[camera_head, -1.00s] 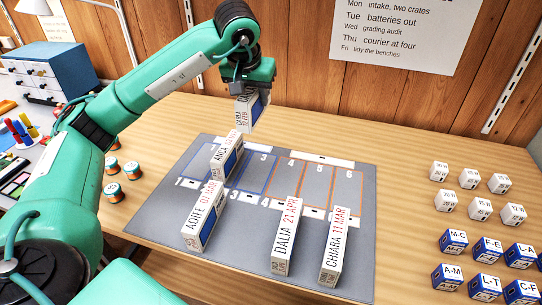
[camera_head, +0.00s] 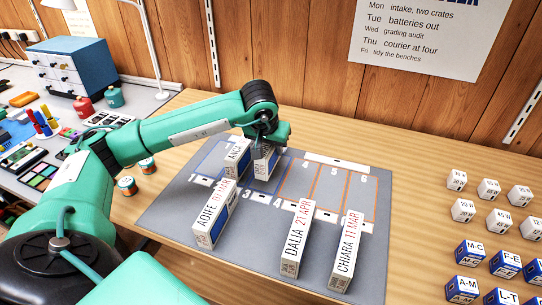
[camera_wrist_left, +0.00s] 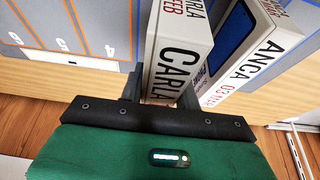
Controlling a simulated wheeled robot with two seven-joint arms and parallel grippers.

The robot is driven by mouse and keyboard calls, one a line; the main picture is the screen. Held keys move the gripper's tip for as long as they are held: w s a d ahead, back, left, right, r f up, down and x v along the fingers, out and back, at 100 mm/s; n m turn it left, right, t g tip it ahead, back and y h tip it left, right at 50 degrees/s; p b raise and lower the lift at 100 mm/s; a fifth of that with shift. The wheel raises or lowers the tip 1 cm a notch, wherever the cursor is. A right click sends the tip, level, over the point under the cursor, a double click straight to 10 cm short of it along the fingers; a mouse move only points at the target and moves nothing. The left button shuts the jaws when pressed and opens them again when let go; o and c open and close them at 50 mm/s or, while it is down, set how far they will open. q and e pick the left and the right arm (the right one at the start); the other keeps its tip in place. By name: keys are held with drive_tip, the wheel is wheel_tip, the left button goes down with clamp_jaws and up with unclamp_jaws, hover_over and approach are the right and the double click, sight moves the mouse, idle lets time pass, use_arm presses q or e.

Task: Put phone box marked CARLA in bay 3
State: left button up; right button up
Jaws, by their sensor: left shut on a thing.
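The CARLA box (camera_head: 265,166) is white with a blue face. My left gripper (camera_head: 268,143) is shut on it and holds it upright over the far part of bay 3 on the grey mat (camera_head: 170,215). The wrist view shows the name CARLA on the box (camera_wrist_left: 180,60) between the fingers (camera_wrist_left: 160,88). I cannot tell whether its base touches the mat. The ANCA box (camera_head: 236,158) stands close on its left; it also shows in the wrist view (camera_wrist_left: 262,62). My right gripper is not in view.
The AOIFE box (camera_head: 213,216), DALIA box (camera_head: 296,240) and CHIARA box (camera_head: 345,252) stand along the mat's front. The orange-lined bays to the right are bare. Small white cubes (camera_head: 463,210) and blue-and-white boxes (camera_head: 470,252) stand at the right. A blue drawer unit (camera_head: 75,65) is back left.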

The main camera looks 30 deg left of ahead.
use_arm(q)
wheel_tip(320, 180, down, 3)
drive_tip(key=shift+r, duration=0.1)
drive_tip(key=shift+f, duration=0.3)
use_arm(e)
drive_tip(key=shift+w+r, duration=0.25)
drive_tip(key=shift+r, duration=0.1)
use_arm(q)
drive_tip(key=shift+f, duration=0.1)
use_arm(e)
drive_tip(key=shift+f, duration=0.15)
use_arm(q)
drive_tip(key=o, duration=1.1)
drive_tip(key=shift+o, duration=0.2)
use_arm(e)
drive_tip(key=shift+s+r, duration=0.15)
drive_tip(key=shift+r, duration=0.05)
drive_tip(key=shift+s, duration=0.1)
